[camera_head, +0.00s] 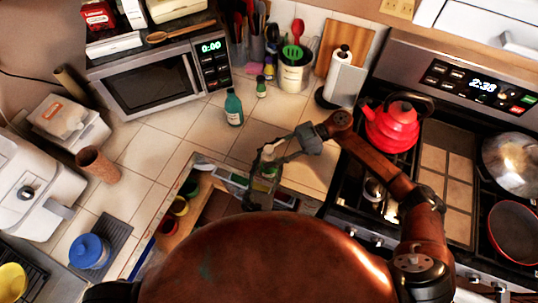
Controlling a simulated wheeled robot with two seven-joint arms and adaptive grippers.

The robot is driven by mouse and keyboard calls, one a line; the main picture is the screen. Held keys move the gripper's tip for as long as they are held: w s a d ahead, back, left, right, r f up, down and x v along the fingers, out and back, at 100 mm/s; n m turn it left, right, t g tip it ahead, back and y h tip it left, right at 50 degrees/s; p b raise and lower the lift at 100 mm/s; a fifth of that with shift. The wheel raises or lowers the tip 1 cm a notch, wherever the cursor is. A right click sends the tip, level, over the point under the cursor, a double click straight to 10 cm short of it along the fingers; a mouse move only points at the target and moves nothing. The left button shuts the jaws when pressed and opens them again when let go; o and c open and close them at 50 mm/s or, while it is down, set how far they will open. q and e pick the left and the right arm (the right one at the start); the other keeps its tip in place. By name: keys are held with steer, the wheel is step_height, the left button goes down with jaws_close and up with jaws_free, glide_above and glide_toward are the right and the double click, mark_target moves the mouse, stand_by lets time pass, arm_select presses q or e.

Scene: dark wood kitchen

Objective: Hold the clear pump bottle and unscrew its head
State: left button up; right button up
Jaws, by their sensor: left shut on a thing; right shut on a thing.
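The clear pump bottle (264,170) is upright near the middle of the head view, above an open drawer at the counter's front edge. It looks pale green, and the grippers partly cover it. My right gripper (270,151) comes in from the right and is shut on the pump head at the bottle's top. My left gripper (260,189) is lower and shut around the bottle's body. Most of my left arm is hidden behind my own brown body. I cannot tell whether the head has turned on the neck.
The open drawer (155,245) holds several colored cups. A teal bottle (234,108) and a small green bottle (261,87) stand on the tiled counter behind. A red kettle (391,126) sits on the stove at the right. Some counter left of the teal bottle is clear.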

mark_target(279, 142)
steer(key=n+g+h, duration=0.1)
steer(key=n+g, duration=0.1)
steer(key=g, duration=0.1)
steer(key=n+g+h, duration=0.2)
steer(key=n, duration=0.1)
steer(key=shift+w+a+g+h, duration=0.1)
steer(key=shift+g+h, duration=0.2)
steer(key=shift+g, duration=0.1)
steer(key=shift+n+g+h, duration=0.8)
steer(key=shift+n+g, duration=0.1)
steer(key=shift+n, duration=0.1)
steer(key=o, duration=1.2)
steer(key=shift+v, duration=2.95)
